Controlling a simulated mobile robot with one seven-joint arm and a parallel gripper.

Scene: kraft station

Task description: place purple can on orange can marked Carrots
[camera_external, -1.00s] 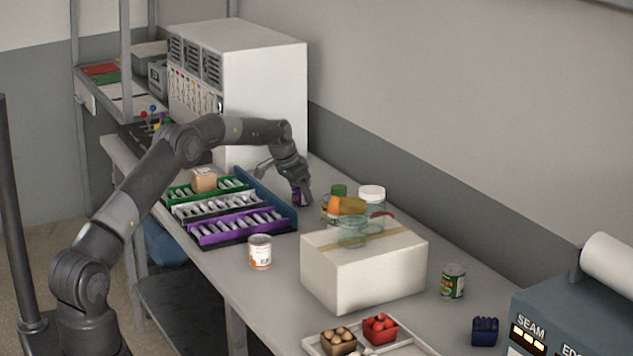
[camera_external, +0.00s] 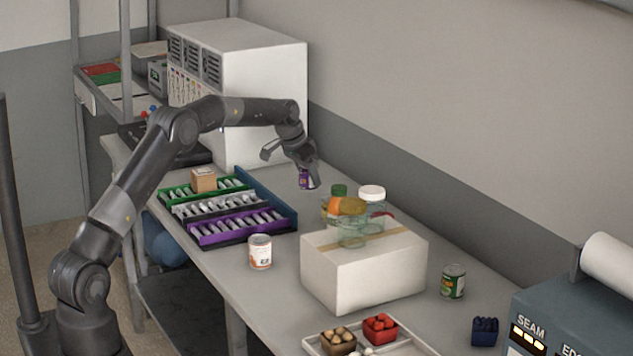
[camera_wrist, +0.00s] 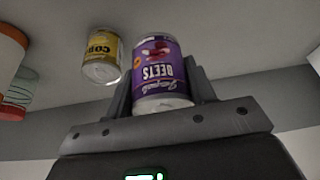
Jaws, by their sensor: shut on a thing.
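The purple can (camera_external: 306,179), labelled Beets, is held in my gripper (camera_external: 309,176) near the back of the table, just right of the blue-edged rack. In the wrist view the purple can (camera_wrist: 160,75) sits between the two fingers of my gripper (camera_wrist: 160,95), upside down in the picture. The fingers are shut on it. The can with the white and orange label (camera_external: 260,251) stands upright near the table's front edge, left of the white box. Its lettering is too small to read.
A rack of purple, white and green trays (camera_external: 238,235) lies left. A green can (camera_external: 453,281) stands right of the box. A yellow can (camera_wrist: 103,57) shows in the wrist view.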

